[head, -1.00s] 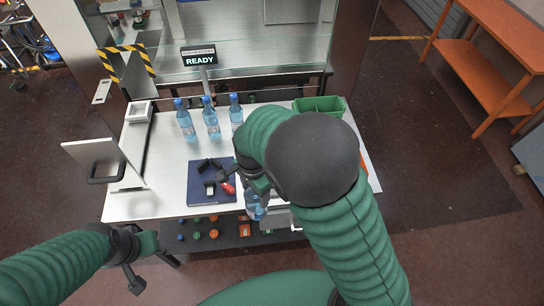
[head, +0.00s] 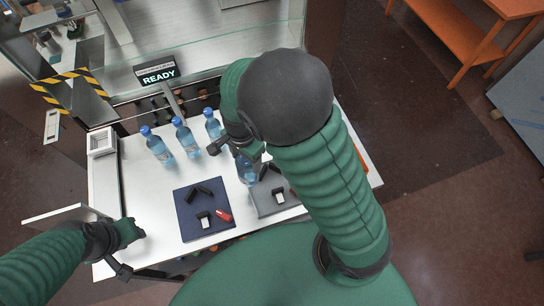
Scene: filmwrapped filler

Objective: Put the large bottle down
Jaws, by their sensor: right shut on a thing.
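A clear blue bottle (head: 246,172) is held by my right gripper (head: 238,150), which is shut on it. The bottle is roughly upright over the white table, at the back left of a grey mat (head: 264,209). Its top is partly hidden by the gripper, and I cannot tell whether its base touches the table. Three similar blue-capped bottles stand in a row at the back: left (head: 158,147), middle (head: 186,139) and right (head: 213,127). My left gripper (head: 122,270) is low at the table's front left corner, holding nothing that I can see; its opening is unclear.
A blue mat (head: 183,228) carries black parts, a red item and a white-and-black piece. Similar small items lie on the grey mat. A "READY" sign (head: 157,75) and glass panel stand behind. The white table (head: 140,190) is clear left of the blue mat. My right arm hides the table's right side.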

